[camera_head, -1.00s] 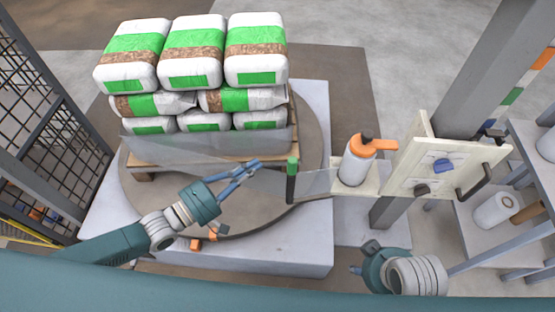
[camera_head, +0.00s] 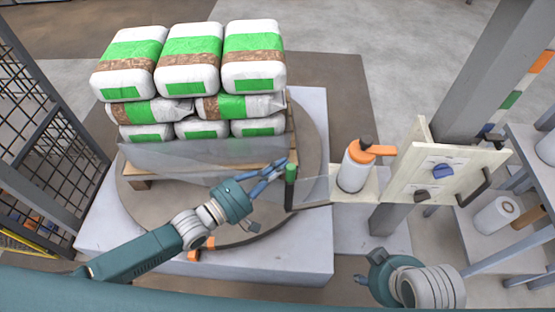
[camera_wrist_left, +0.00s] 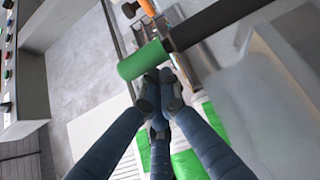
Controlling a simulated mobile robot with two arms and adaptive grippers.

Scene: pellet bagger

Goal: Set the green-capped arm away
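The green-capped arm (camera_head: 289,195) is a dark upright bar with a green top, standing between the pallet load and the film roll. In the left wrist view its green cap (camera_wrist_left: 144,60) is close up, with the dark bar running to the upper right. My left gripper (camera_head: 287,166) is just left of the cap. In the left wrist view its blue fingers (camera_wrist_left: 160,88) converge with their tips together at the cap's lower edge. Nothing shows between them; whether they touch the cap is unclear. My right gripper (camera_head: 360,279) is low at the right, its fingers mostly hidden.
Bags (camera_head: 190,70) are stacked on a pallet (camera_head: 140,170) on a round turntable (camera_head: 130,200), with clear film (camera_head: 200,157) along the front. A white roll with an orange handle (camera_head: 354,168) stands beside a panel (camera_head: 440,170) with knobs. A mesh fence (camera_head: 45,130) is at left.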

